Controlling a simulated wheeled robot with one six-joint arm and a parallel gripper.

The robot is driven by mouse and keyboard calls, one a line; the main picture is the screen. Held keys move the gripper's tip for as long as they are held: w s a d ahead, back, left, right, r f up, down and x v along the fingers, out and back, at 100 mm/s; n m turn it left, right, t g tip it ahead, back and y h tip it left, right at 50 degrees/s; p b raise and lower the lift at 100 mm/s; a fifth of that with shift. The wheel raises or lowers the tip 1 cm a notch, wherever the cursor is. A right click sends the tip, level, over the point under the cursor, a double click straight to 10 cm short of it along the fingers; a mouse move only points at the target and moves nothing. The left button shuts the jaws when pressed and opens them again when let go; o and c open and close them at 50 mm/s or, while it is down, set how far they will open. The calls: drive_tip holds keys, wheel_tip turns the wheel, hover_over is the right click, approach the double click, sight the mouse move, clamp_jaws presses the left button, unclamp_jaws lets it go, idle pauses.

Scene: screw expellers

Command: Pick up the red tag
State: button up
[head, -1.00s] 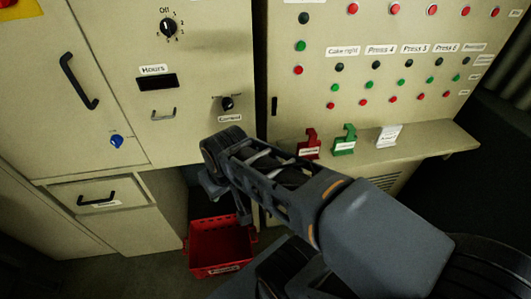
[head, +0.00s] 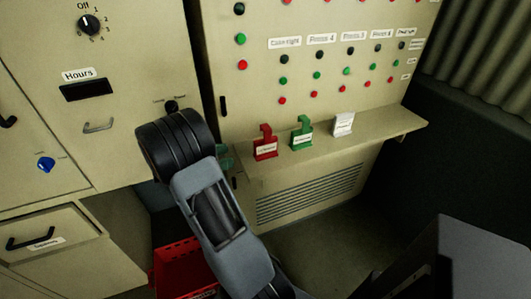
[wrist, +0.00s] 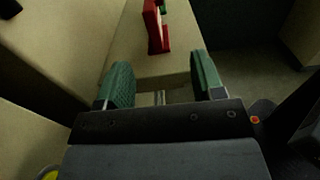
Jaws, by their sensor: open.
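The red tag (head: 265,143) stands upright on the narrow shelf below the button panel, at the shelf's left end, with a white label on its front. In the wrist view the red tag (wrist: 155,28) shows at the top, beyond my open fingers and a little left of the middle between them. My gripper (wrist: 162,80) is open and empty, with two green finger pads apart. In the head view my arm hides most of the gripper; a bit of green shows left of the shelf end. The gripper is apart from the tag.
A green tag (head: 302,132) and a white tag (head: 343,124) stand to the right of the red one on the shelf (head: 385,132). The button panel (head: 330,60) rises behind. A red crate (head: 180,268) lies on the floor below. A cabinet (head: 120,40) stands left.

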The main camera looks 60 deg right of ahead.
sight(264, 145)
drive_tip(key=x, duration=0.8)
drive_tip(key=shift+w+d, duration=0.15)
drive_tip(key=shift+w, duration=0.1)
drive_tip(key=shift+h, duration=0.3)
drive_tip(key=shift+x, duration=3)
drive_tip(key=shift+w, duration=0.1)
drive_tip(key=c, duration=1)
